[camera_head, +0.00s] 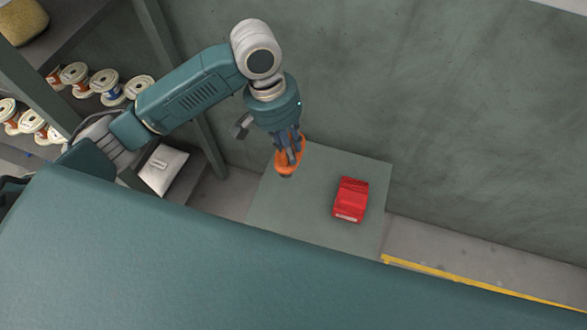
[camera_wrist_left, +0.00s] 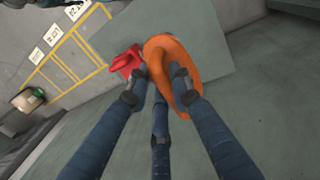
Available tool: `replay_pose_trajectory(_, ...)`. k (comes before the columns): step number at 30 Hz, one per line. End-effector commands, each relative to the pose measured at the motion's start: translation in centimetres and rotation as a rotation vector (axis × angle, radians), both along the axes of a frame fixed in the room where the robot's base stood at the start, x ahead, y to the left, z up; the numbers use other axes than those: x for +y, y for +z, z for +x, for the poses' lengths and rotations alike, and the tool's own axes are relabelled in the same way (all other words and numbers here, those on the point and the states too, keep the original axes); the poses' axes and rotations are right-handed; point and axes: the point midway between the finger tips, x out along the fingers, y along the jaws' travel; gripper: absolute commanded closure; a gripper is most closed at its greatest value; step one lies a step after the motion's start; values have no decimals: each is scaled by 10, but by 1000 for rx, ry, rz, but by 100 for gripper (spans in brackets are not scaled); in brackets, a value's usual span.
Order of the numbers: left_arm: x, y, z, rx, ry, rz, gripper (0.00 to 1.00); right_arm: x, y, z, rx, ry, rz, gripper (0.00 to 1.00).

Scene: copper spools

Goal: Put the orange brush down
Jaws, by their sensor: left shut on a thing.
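The orange brush (camera_head: 288,163) is in my left gripper (camera_head: 291,153), over the left part of a grey-green table top (camera_head: 310,220) in the head view. In the left wrist view the brush (camera_wrist_left: 168,52) shows large between the fingers of my left gripper (camera_wrist_left: 163,80). The gripper is shut on it. I cannot tell whether the brush touches the table top. My right gripper is not in view.
A red object (camera_head: 350,199) stands on the right part of the table top. A shelf (camera_head: 95,105) with several copper spools is at the left. A wall (camera_head: 400,100) rises behind the table. The table top between brush and red object is clear.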

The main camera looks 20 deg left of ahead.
Motion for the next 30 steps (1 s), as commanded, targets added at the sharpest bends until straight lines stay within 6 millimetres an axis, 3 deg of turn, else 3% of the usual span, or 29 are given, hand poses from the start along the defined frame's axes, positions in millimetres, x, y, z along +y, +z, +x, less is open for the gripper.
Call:
replay_pose_trajectory(2,2,2,-2,2,1,3,100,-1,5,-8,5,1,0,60)
replay_pose_trajectory(5,3,-11,-3,3,0,3,100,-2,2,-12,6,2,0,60)
replay_pose_trajectory(15,4,-100,-3,4,2,5,100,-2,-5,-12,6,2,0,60)
replay_pose_trajectory(21,4,-143,-3,2,0,5,100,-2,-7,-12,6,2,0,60)
replay_pose_trajectory(30,4,-174,-3,2,0,6,100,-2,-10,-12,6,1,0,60)
